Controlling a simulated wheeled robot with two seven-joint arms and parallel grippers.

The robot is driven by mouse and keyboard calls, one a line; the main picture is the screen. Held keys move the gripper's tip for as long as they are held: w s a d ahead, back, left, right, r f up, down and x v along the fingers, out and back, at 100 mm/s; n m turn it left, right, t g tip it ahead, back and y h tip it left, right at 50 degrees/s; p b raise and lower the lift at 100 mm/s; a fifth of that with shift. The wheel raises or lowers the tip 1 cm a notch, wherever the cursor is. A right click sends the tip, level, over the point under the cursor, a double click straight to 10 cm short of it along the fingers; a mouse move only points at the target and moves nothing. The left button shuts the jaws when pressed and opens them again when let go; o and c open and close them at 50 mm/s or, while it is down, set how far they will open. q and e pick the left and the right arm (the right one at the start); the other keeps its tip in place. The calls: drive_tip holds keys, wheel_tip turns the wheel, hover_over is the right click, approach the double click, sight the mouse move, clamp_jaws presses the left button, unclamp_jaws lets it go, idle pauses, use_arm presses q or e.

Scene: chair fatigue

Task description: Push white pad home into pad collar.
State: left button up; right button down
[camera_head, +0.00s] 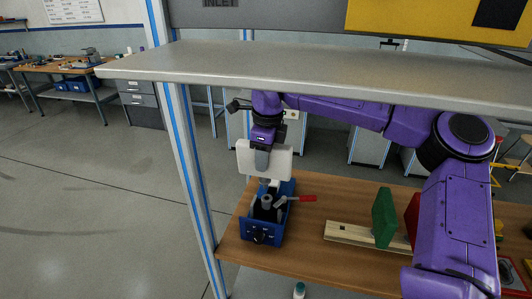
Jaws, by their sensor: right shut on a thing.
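The white pad (283,163) is upright in the grip of my right gripper (262,160), whose purple arm comes in from the right under the grey shelf. The gripper is shut on the pad from above and hides part of its face. Directly below is a blue fixture box (261,224) with grey upright parts (267,202) inside. The pad collar appears to be among these parts, but I cannot tell which one it is. The pad's lower edge is close above the fixture; I cannot tell whether they touch. My left gripper is out of view.
A red-handled lever (303,198) sticks out right of the fixture. A wooden rack (345,232) holds a green plate (384,217) and a red plate (411,216). The grey shelf (300,70) overhangs the wooden bench (315,213). A post (184,140) stands at left.

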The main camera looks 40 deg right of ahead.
drive_tip(key=shift+w+f+b, duration=0.2)
drive_tip(key=shift+f+b, duration=0.1)
drive_tip(key=shift+f, duration=0.5)
drive_tip(key=shift+s+f, duration=0.2)
drive_tip(key=shift+s+d+f+b, duration=0.1)
drive_tip(key=shift+s+b, duration=0.25)
drive_tip(key=shift+s, duration=0.15)
drive_tip(key=shift+w+f, duration=0.15)
drive_tip(key=shift+w, duration=0.2)
drive_tip(key=shift+s, duration=0.1)
drive_tip(key=shift+s, duration=0.1)
drive_tip(key=shift+p, duration=0.55)
